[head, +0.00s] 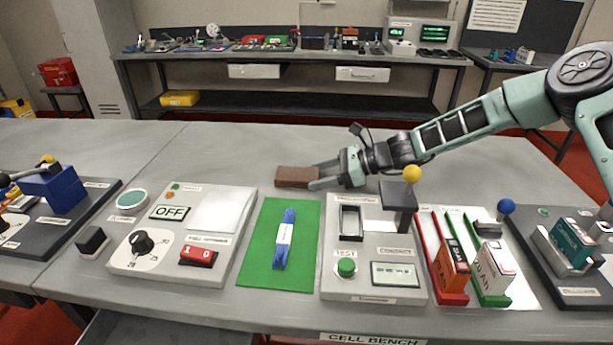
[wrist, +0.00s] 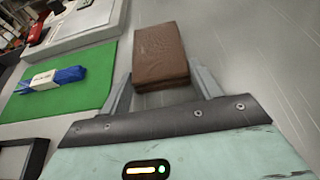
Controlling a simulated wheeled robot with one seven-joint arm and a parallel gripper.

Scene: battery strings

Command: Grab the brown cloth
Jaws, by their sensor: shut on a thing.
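The brown cloth (head: 297,177) is a folded rectangular block at the middle of the bench, behind the green mat. In the wrist view the brown cloth (wrist: 161,55) lies between the two fingers. My gripper (head: 318,178) reaches in from the right and is shut on the cloth's near end. It also shows in the wrist view (wrist: 163,88). I cannot tell whether the cloth touches the bench or is slightly above it.
The green mat (head: 253,262) with a blue bundle (head: 285,240) lies in front. A control panel (head: 150,262) stands left of it, and a tester with a yellow-knobbed lever (head: 398,205) stands right, close below my arm. The bench (head: 235,148) behind is clear.

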